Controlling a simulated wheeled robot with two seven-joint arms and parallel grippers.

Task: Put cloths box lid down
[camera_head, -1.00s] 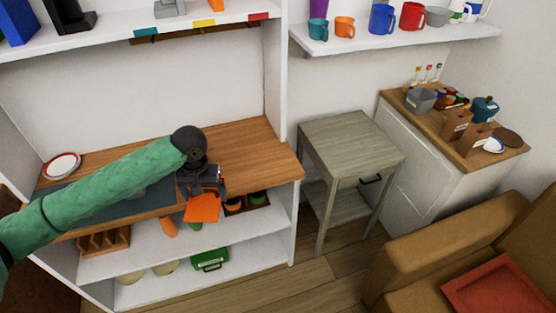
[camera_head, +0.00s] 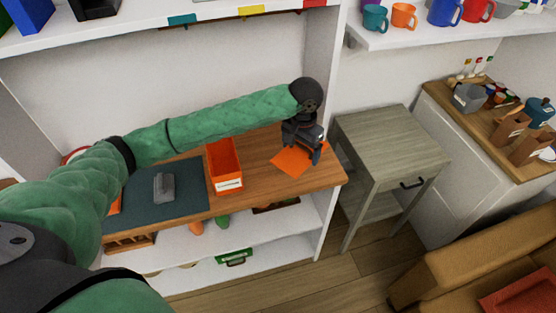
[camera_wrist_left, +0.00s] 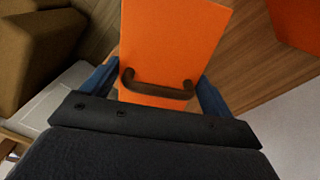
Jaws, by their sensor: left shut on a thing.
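My left gripper (camera_head: 304,150) is shut on the dark handle (camera_wrist_left: 157,88) of the orange lid (camera_head: 289,162). The lid is a flat orange panel; it also shows in the left wrist view (camera_wrist_left: 172,45). It is at the right end of the wooden counter, at or just above its surface; I cannot tell if it touches. The open orange cloths box (camera_head: 224,163) with a white label stands on the counter, left of the lid. My right gripper is not in view.
A dark mat (camera_head: 150,197) with a grey object (camera_head: 164,187) lies left of the box. A grey-green side table (camera_head: 388,146) stands right of the counter. Lower shelves hold a green case (camera_head: 234,257) and other items. The wall shelf (camera_head: 440,38) bears several mugs.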

